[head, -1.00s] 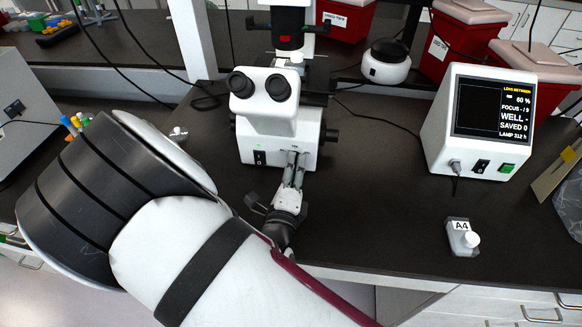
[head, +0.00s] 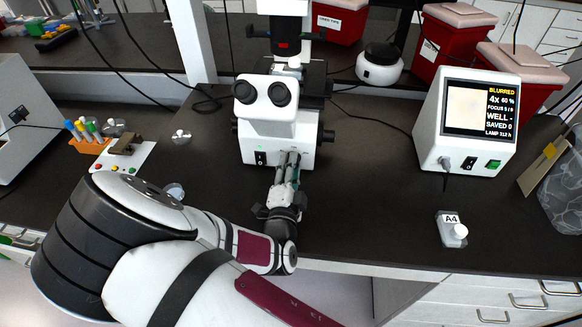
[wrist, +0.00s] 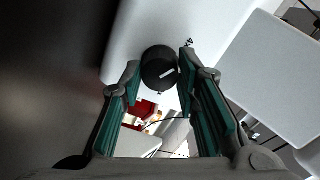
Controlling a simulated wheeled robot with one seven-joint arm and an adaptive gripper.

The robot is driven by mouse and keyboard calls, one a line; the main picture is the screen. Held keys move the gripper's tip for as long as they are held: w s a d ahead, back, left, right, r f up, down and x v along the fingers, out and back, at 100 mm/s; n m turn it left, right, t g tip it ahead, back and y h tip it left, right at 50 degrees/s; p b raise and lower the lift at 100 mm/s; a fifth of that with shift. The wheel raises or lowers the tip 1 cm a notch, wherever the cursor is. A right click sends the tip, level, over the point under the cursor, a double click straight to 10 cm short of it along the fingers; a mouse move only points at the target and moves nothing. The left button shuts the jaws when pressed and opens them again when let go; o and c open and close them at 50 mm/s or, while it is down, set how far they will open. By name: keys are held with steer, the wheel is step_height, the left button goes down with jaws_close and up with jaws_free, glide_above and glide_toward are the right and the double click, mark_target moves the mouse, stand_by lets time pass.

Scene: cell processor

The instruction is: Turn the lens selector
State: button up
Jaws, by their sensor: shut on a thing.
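The lens selector is a dark round knob (wrist: 160,66) with a white mark, on the white microscope's front; it shows in the wrist view. My gripper (wrist: 160,80) has its teal-padded fingers on either side of this knob and is shut on it. In the head view my gripper (head: 287,158) reaches the front of the microscope (head: 258,145) and hides the knob. The monitor (head: 480,110) shows a pale picture and reads BLURRED, 4x, 60 %, WELL -, SAVED 0.
An orange rack of tubes (head: 88,140) and a white board with coloured buttons (head: 122,158) are at the left. Red bins (head: 455,50) stand behind. Bench between microscope and flask is clear.

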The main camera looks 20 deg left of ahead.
steer(key=shift+n, duration=0.3)
steer(key=o, duration=1.2)
steer(key=shift+c, duration=0.2)
